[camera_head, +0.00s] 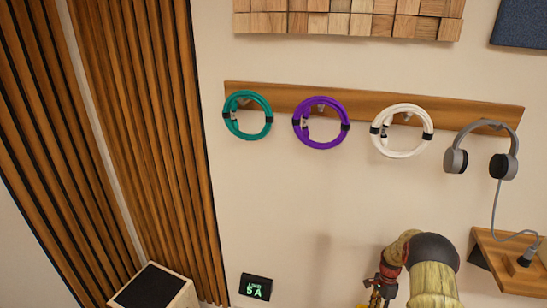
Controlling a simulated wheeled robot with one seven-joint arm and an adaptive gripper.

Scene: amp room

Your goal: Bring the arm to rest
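My arm enters from the bottom edge, right of centre, and bends over at a dark joint. My gripper (376,293) shows only in part, as small gold and dark pieces at the bottom edge below a red ring. Its fingertips are not clear, so I cannot tell whether it is open or shut, or whether it holds anything. It is well below the wall rack (370,106) and apart from the things hanging there.
Coiled cables hang on the rack: teal (231,122), purple (297,127) and white (401,152). Headphones (503,166) hang at its right end. A small wooden shelf (500,257) is right of my arm. A black display (256,287) and a speaker-like box (155,290) are lower left.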

